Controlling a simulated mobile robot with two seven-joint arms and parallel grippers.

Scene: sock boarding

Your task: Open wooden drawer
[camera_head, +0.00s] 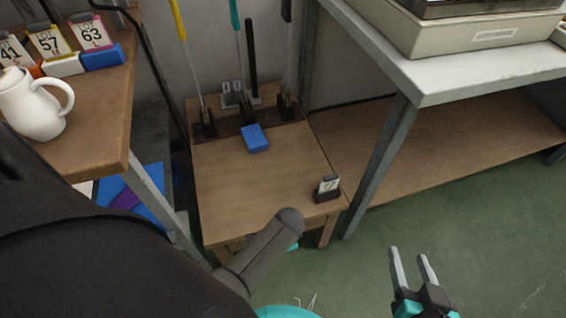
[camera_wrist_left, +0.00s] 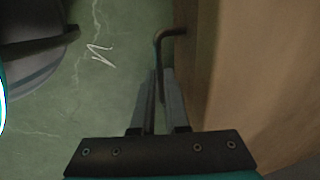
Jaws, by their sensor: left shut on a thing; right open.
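The small wooden table (camera_head: 270,185) stands against the wall in the head view; its front is partly hidden by my left arm. In the left wrist view a wooden front (camera_wrist_left: 250,70) fills the right side, and a dark bent metal handle (camera_wrist_left: 161,45) sticks out from it. My left gripper (camera_wrist_left: 160,85) is shut on this handle, with a finger on each side of it. In the head view the left gripper's jaws are hidden behind the arm. My right gripper (camera_head: 411,260) is open and empty over the green floor, to the right of the table.
A white jug (camera_head: 32,105) stands on the left bench (camera_head: 115,120). A metal-legged workbench (camera_head: 465,80) stands right. The floor (camera_head: 480,225) in front is open.

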